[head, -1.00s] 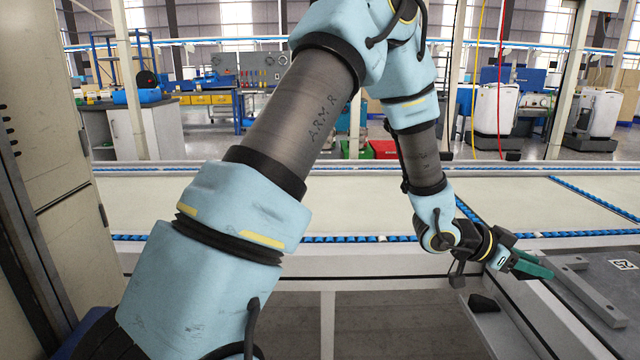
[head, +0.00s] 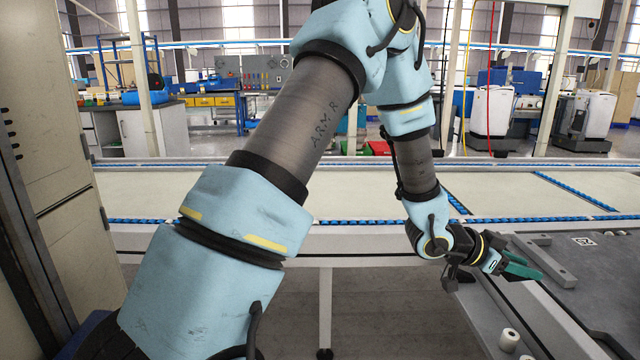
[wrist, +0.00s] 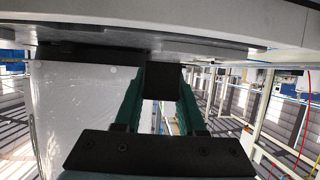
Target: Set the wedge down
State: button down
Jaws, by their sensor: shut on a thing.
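My gripper (head: 532,271) has green fingers and sits at the right, over the dark worktop's near edge. In the wrist view my gripper (wrist: 162,84) is shut on a small black block, which I take as the wedge (wrist: 162,82). It sits between the fingertips, and only its dark, squarish end shows. In the head view I cannot make out the wedge at the fingers. Whether it touches the surface is not clear.
The dark worktop (head: 600,285) has a grey bar (head: 550,262) lying beside the fingers and a printed marker (head: 584,241) farther back. White rolls (head: 508,340) stand on a lower grey ledge. A pale conveyor (head: 300,190) runs behind. A cabinet (head: 45,130) stands at the left.

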jog(key=w+a+f+n+t+y, duration=0.2)
jog(key=w+a+f+n+t, duration=0.3)
jog(key=w+a, duration=0.5)
jog(key=w+a+f+n+t+y, duration=0.2)
jog(key=w+a+f+n+t, duration=0.25)
jog(key=w+a, duration=0.55)
jog(key=w+a+f+n+t+y, duration=0.1)
jog(key=a+f+n+y, duration=0.15)
jog(key=a, duration=0.85)
jog(key=a+f+n+t+y, duration=0.2)
jog(key=a+n+y, duration=0.15)
jog(key=a, duration=0.75)
jog(key=w+a+f+n+t+y, duration=0.1)
jog(key=a+f+n+y, duration=0.15)
jog(key=a, duration=0.85)
notch_tip(320, 180, up, 19)
jog(key=p, duration=1.9)
jog(key=shift+r+y, duration=0.2)
jog(key=shift+y, duration=0.25)
jog(key=shift+d, duration=0.1)
